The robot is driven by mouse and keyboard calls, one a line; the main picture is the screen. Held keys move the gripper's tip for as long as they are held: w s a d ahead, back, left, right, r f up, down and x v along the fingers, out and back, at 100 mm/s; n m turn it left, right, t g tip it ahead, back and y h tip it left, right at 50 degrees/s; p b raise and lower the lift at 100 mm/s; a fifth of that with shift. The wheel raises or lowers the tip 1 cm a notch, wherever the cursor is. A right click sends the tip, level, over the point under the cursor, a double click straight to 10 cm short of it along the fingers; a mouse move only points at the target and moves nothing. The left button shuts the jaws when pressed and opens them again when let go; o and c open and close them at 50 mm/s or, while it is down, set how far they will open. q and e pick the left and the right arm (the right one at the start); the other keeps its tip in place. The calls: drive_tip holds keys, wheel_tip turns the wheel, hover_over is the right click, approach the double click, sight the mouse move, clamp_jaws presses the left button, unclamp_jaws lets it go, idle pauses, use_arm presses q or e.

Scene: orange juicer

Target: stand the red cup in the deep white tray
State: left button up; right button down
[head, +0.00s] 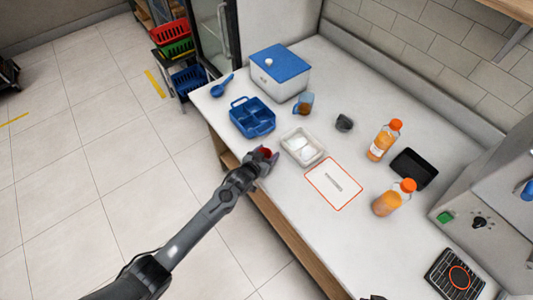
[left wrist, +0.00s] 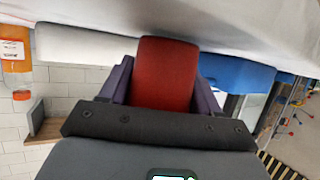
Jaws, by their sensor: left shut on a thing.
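The red cup (head: 266,153) is between the fingers of my left gripper (head: 264,156), which is shut on it at the counter's front edge. In the left wrist view the red cup (left wrist: 167,72) fills the space between the two fingers (left wrist: 166,85). The deep white tray (head: 319,157) is on the counter, just right of the gripper and apart from the cup. In the left wrist view, which looks upside down, the white tray (left wrist: 75,45) is left of the cup. My right gripper is not clearly visible.
A blue divided caddy (head: 251,117) stands left of the tray, and a red-outlined mat (head: 333,184) lies right of it. Behind are an amber jug (head: 304,103), a dark grey cup (head: 344,122) and a juice bottle (head: 383,141). A dark sliver shows at the bottom edge.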

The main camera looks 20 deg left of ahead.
use_arm(q)
drive_tip(key=shift+f, duration=0.1)
drive_tip(key=shift+f, duration=0.1)
drive_tip(key=o, duration=1)
drive_tip(key=shift+f+b, duration=0.1)
drive_tip(key=shift+b, duration=0.2)
drive_tip(key=s+r+g, duration=0.1)
drive_tip(key=s, duration=0.7)
drive_tip(key=s+r+g+p, duration=0.1)
drive_tip(key=s+r+g, duration=0.1)
drive_tip(key=s, duration=0.6)
drive_tip(key=s+r+g+y+p, duration=0.1)
drive_tip(key=s+r, duration=0.1)
drive_tip(key=s, duration=0.6)
drive_tip(key=shift+a+g, duration=0.35)
drive_tip(key=shift+g, duration=0.05)
drive_tip(key=s+a+r+g, duration=0.1)
drive_tip(key=s+r+g, duration=0.1)
drive_tip(key=s, duration=0.5)
drive_tip(key=s+a+r+g, duration=0.1)
drive_tip(key=s+r+g, duration=0.1)
drive_tip(key=s, duration=0.4)
drive_tip(key=shift+s+r+g+y, duration=0.3)
drive_tip(key=shift+s+y, duration=0.1)
drive_tip(key=shift+s+a+r, duration=0.15)
drive_tip(key=shift+s, duration=0.1)
